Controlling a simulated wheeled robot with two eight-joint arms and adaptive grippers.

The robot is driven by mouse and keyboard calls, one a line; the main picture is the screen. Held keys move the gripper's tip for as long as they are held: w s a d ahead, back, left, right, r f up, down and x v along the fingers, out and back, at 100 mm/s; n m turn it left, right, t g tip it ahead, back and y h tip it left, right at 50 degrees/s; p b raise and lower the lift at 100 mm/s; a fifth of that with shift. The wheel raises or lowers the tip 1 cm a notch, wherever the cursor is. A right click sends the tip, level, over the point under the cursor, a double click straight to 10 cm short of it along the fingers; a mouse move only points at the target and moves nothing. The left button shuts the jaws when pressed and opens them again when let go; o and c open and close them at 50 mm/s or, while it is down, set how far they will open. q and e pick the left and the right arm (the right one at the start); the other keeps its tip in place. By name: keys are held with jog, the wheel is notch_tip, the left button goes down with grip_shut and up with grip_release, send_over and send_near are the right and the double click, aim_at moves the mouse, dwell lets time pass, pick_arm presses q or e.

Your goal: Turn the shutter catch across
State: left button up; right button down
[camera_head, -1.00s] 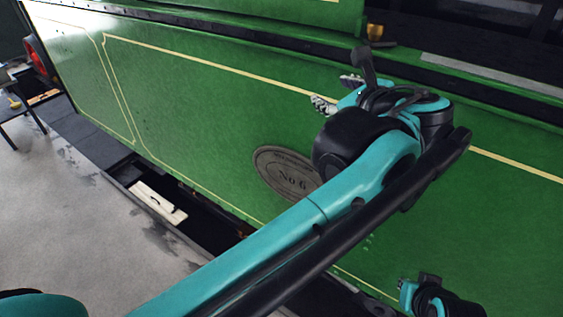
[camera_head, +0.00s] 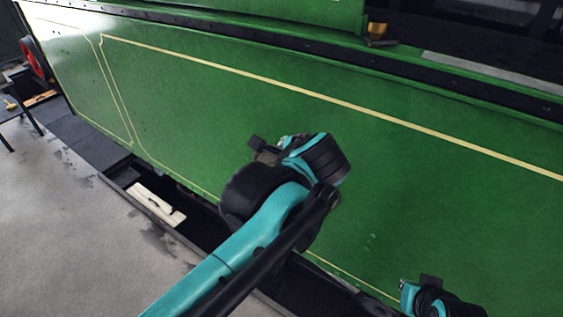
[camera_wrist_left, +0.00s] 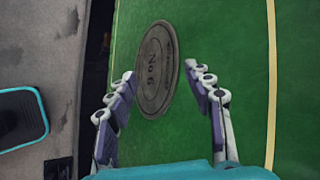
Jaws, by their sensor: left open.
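A small brass piece (camera_head: 376,32) stands on a dark base on the ledge above the green tram side, at the upper right of the head view. I cannot tell if it is the shutter catch. My left gripper (camera_head: 286,141) is well below and left of it, in front of the green panel (camera_head: 420,190), its fingers mostly hidden by its own wrist. In the left wrist view it (camera_wrist_left: 160,75) is open and empty, facing an oval "No 6" plate (camera_wrist_left: 156,70). Part of my right arm's end (camera_head: 435,300) shows at the lower right; its jaws are not visible.
A dark ledge (camera_head: 230,25) runs along the top of the panel. A stool (camera_head: 20,110) stands at the far left. The panel's right side is clear.

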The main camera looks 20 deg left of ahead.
pick_arm(q)
jog(key=shift+s+a+f, duration=0.15)
jog(key=shift+f, duration=0.15)
jog(key=c, duration=1.2)
jog(key=shift+r+n, duration=0.1)
jog(key=shift+n, duration=0.2)
jog(key=n+t+y+b, duration=0.4)
jog(key=n+t+b, duration=0.3)
jog(key=n, duration=1.4)
send_near(395, 41)
jog(key=p+x, duration=0.2)
jog(key=x, duration=0.5)
